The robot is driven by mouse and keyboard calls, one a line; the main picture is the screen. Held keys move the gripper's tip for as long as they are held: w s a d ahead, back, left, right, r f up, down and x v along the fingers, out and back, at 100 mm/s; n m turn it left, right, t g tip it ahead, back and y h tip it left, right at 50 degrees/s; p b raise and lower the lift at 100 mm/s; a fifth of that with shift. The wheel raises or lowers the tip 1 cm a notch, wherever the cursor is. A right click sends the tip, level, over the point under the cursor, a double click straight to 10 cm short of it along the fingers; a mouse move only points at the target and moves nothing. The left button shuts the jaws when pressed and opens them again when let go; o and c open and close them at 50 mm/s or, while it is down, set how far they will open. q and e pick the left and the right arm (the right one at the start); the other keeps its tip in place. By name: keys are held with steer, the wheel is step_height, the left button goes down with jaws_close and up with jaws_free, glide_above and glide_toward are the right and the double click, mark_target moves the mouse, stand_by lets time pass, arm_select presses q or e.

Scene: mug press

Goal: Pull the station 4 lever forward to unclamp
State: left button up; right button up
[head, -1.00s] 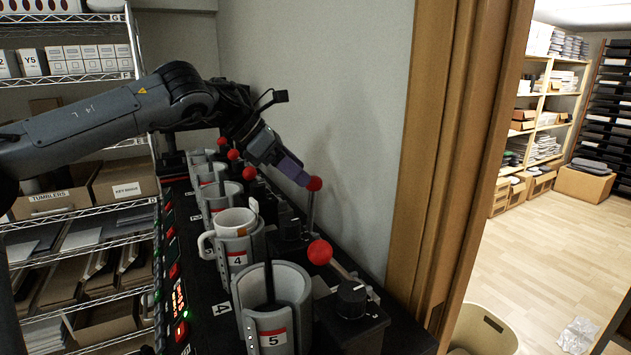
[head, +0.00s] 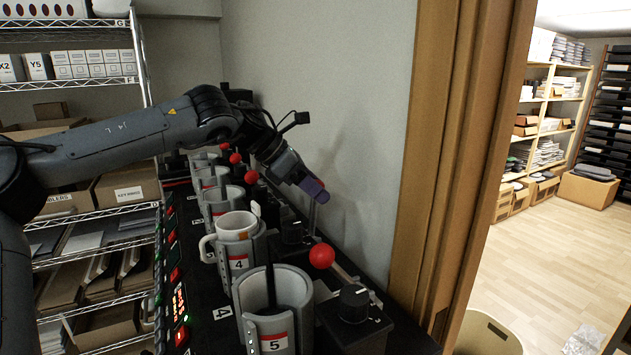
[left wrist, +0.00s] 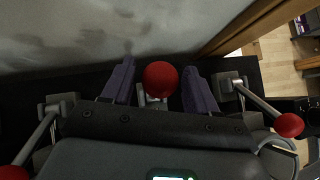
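The station 4 lever is upright, and its red knob (left wrist: 160,78) lies between the two purple fingers of my left gripper (left wrist: 160,88). The fingers are open, with a small gap showing on each side of the knob. In the head view the left gripper (head: 314,191) covers most of this knob. The station 4 mug press (head: 240,262), labelled 4, holds a white mug (head: 236,223) with an orange-brown band inside its rim. My right gripper is not in view.
The station 5 press (head: 274,310) has no mug, and its lever knob (head: 322,256) leans forward nearby. Red knobs of farther stations (head: 235,159) line the row behind. A grey wall stands close behind the levers; a wooden door frame (head: 435,150) rises at right.

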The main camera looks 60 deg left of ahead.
arm_select(q)
steer(key=c, duration=0.6)
steer(key=shift+o, duration=0.2)
steer(key=shift+s, duration=0.15)
steer(key=shift+s+b, duration=0.55)
steer(key=shift+s, duration=0.55)
steer(key=shift+s+a+f+b, duration=0.1)
steer(key=shift+s+b, duration=0.25)
steer(key=shift+b, duration=0.05)
steer(key=shift+s+b, duration=0.3)
steer(key=shift+s, duration=0.4)
steer(key=shift+f, duration=0.1)
